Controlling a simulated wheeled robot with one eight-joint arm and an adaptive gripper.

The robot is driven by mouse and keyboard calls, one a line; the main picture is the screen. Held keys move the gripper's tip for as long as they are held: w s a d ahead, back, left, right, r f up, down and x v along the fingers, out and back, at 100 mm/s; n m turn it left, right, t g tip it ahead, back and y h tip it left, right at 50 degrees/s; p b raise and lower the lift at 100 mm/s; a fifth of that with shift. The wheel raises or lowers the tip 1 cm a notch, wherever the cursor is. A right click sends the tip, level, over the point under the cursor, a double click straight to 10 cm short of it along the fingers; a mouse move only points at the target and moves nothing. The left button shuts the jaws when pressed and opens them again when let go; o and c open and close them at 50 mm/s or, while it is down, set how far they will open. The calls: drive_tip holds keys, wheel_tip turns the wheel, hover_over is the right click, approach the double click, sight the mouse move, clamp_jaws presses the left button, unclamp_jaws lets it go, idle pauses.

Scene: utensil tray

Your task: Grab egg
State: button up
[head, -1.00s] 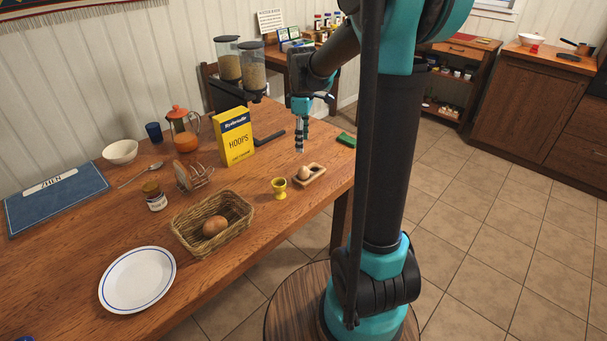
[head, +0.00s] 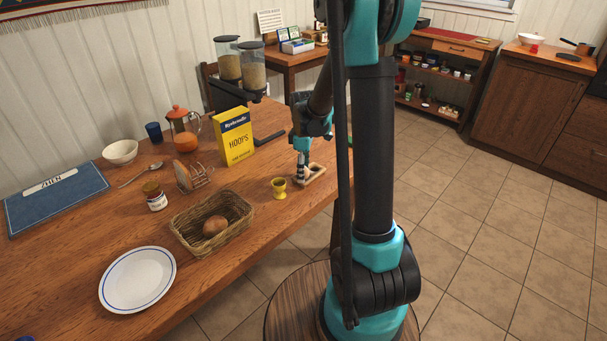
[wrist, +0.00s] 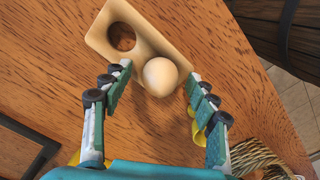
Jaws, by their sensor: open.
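A pale egg (wrist: 160,76) sits in one hollow of a small light wooden holder (wrist: 165,33); the holder's other hollow is empty. In the wrist view my gripper (wrist: 158,78) is open, with one finger on each side of the egg. I cannot tell whether either finger touches it. In the head view my gripper (head: 301,180) is low over the wooden holder (head: 317,172) and hides the egg. A brown egg (head: 214,226) lies in the wicker basket (head: 181,235) further left on the table.
A yellow egg cup (head: 279,188) stands just left of my gripper. A yellow cereal box (head: 236,138) stands behind it. A toast rack (head: 200,180), a jar (head: 155,197) and a white plate (head: 138,280) are further left. The table's right edge is close to the holder.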

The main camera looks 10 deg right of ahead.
drive_tip(key=shift+f, duration=0.1)
drive_tip(key=shift+c, duration=0.2)
drive_tip(key=c, duration=0.9)
drive_tip(key=shift+o, duration=0.2)
